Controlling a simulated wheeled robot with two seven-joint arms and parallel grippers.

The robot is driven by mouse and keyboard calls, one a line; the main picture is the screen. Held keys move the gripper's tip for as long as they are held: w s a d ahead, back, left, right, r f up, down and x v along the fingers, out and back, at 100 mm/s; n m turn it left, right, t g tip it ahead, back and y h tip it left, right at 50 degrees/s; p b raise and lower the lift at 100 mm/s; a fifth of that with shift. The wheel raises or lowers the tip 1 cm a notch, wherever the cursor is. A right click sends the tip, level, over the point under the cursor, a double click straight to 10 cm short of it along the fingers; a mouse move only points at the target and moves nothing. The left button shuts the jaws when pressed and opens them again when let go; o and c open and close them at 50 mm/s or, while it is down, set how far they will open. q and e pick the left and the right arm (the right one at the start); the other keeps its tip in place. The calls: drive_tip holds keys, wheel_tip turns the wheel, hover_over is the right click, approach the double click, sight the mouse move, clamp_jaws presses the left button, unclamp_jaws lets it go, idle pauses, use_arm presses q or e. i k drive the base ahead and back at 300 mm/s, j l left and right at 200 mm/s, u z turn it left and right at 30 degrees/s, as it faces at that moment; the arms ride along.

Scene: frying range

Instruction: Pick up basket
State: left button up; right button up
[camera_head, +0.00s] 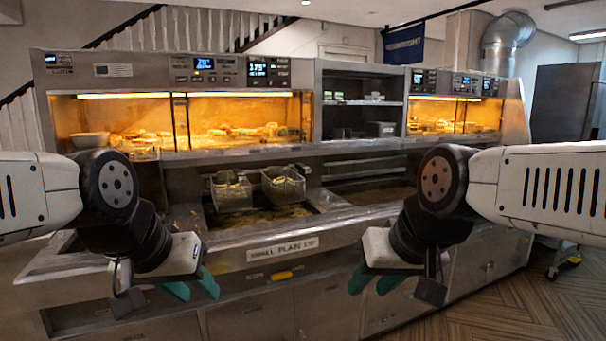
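Two wire frying baskets hang side by side at the back of the fryer well: a left basket (231,191) and a right basket (284,186). Both seem to hold pale food. The dark oil of the fryer vat (262,217) shows below and in front of them. My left gripper (191,289) is in front of the counter, lower left of the baskets, with its teal fingers apart and nothing between them. My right gripper (374,281) is in front of the counter, lower right of the baskets, also with its teal fingers apart and empty. Neither gripper touches a basket.
A steel counter edge with a label plate (283,248) runs between my grippers and the vat. A second vat (372,192) lies to the right. Lit warming cabinets (180,122) with food stand above and behind. The wooden floor is free at lower right.

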sight(231, 191)
drive_tip(key=i+l+u, duration=0.35)
drive_tip(key=i+l, duration=0.25)
drive_tip(key=i, duration=0.15)
drive_tip(key=i+l+u, duration=0.3)
drive_tip(key=i+l, duration=0.35)
drive_tip(key=l, duration=0.2)
drive_tip(key=i, duration=0.15)
drive_tip(key=i+l+u, duration=0.1)
drive_tip(key=l, duration=0.25)
drive_tip(key=i, duration=0.05)
